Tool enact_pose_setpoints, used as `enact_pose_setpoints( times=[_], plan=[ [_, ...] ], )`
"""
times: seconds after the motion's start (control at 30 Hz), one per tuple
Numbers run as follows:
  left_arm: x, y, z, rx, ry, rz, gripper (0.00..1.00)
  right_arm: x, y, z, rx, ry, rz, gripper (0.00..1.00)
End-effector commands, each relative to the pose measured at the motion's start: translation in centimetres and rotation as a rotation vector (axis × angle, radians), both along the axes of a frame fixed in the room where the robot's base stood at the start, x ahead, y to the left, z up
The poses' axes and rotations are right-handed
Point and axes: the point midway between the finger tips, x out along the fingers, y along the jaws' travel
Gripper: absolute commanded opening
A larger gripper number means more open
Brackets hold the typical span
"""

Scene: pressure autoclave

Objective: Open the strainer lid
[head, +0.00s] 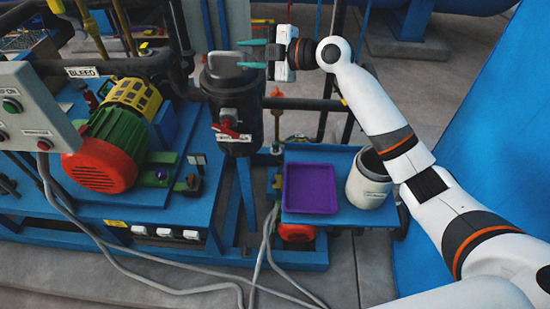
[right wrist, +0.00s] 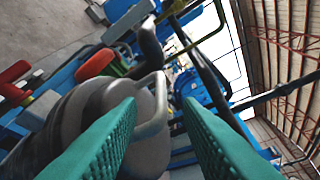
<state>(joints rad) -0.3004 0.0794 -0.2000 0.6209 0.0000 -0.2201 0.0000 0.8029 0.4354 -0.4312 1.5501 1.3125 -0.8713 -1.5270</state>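The strainer (head: 238,103) is a dark upright cylinder in the head view, left of my right arm. Its lid (head: 226,76) is on top, seated as far as I can see, with a grey loop handle (head: 222,56). My right gripper (head: 250,54) has green fingers spread apart, at the right end of the handle. In the right wrist view the handle (right wrist: 158,112) shows in the gap between the open fingers (right wrist: 160,104); contact cannot be told. The grey lid (right wrist: 95,108) lies behind the left finger. My left gripper is out of view.
A red lever (head: 226,130) sits on the strainer's front. A purple tray (head: 311,187) and a pale canister (head: 369,180) stand on the blue shelf to the right. A red, green and yellow motor (head: 115,135) and pipes crowd the left.

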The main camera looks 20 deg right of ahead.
Motion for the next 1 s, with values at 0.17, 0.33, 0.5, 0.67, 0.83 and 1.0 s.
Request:
enact_pose_setpoints(
  times=[0.17,0.33,0.5,0.67,0.83,1.0],
  plan=[
    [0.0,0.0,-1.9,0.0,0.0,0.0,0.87,-2.2,-2.9,0.4,-0.003,-0.002,-0.002,0.33],
    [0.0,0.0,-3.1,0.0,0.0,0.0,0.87,-4.3,-5.5,1.1,-0.004,0.0,-0.001,0.33],
    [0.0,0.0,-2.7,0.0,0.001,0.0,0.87,-5.3,-4.3,-1.9,-0.006,0.087,-0.011,0.33],
    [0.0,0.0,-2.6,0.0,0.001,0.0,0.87,-6.4,-3.6,-4.9,-0.011,0.164,-0.031,0.33],
    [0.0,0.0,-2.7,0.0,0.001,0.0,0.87,-7.7,-3.0,-8.0,-0.015,0.246,-0.059,0.33],
    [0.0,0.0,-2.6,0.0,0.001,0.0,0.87,-9.2,-2.5,-11.0,-0.017,0.33,-0.095,0.33]
  ],
)
